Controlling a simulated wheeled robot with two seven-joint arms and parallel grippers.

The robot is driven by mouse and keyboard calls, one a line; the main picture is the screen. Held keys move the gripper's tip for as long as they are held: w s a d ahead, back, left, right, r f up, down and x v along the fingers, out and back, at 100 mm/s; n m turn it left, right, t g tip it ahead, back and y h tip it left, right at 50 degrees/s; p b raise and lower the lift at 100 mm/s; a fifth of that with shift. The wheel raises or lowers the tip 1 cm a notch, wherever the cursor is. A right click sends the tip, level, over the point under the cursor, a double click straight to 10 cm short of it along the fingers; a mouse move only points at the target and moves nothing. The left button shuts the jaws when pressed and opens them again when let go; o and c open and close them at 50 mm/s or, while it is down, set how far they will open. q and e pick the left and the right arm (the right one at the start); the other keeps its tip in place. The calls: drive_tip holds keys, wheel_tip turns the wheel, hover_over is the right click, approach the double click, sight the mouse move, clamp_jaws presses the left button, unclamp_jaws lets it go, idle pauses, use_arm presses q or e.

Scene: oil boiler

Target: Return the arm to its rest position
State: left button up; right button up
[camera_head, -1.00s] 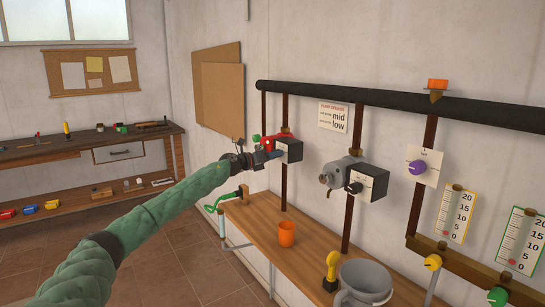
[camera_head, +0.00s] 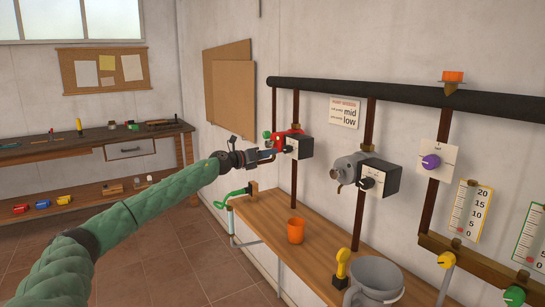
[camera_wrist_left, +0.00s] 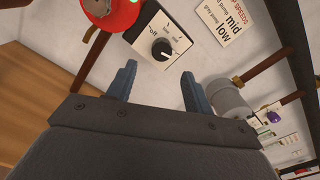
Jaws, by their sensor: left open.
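My left arm in its green sleeve reaches in from the left in the head view. Its gripper (camera_head: 268,153) is just in front of the red pump (camera_head: 283,137) and its black control box (camera_head: 300,146). In the left wrist view my left gripper (camera_wrist_left: 160,85) is open and empty, with two blue-grey fingers apart. The box's white face (camera_wrist_left: 158,36) with its black knob (camera_wrist_left: 161,48) shows beyond the fingertips, and the red pump (camera_wrist_left: 112,12) is at the top left. I cannot tell the exact gap to the knob. My right gripper does not show.
A wooden bench (camera_head: 262,222) below holds an orange cup (camera_head: 296,230), a yellow-handled tool (camera_head: 342,265) and a grey bucket (camera_head: 374,280). A grey pump (camera_head: 346,170) with a second box (camera_head: 380,178) hangs to the right. A dark pipe (camera_head: 405,92) runs above. Open floor is at left.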

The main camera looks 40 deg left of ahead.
use_arm(q)
drive_tip(key=shift+s, duration=0.15)
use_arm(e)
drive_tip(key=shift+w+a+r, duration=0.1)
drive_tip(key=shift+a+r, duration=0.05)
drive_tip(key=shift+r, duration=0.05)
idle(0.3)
